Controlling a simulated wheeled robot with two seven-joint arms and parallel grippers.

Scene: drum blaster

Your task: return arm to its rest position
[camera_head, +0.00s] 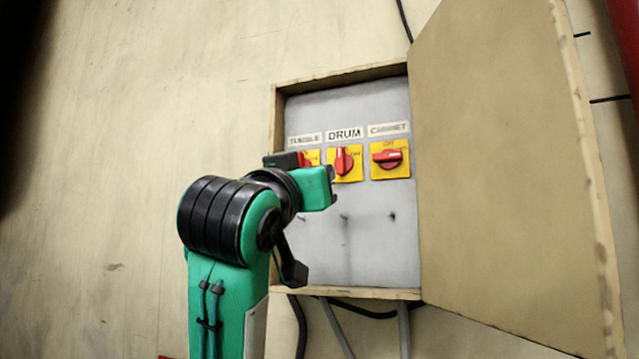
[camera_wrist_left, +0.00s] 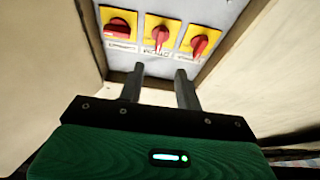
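My left arm (camera_head: 228,225), green and black, reaches up from the bottom in the head view, in front of the panel's left part. In the left wrist view my left gripper (camera_wrist_left: 161,78) has its two fingers apart with nothing between them, pointing toward the switch panel. In the head view the gripper (camera_head: 331,176) is seen from behind and its fingers are mostly hidden. The DRUM switch (camera_head: 344,160) has its red knob upright. The CABINET switch (camera_head: 388,158) has its knob lying sideways. The left switch (camera_head: 313,156) is partly hidden behind my arm. My right gripper is not in view.
The switches sit in a wooden-framed grey box (camera_head: 375,255) on a beige wall (camera_head: 120,110). Its wooden door (camera_head: 510,170) stands open on the right. Cables (camera_head: 404,330) hang below the box. The wall left of my arm is clear.

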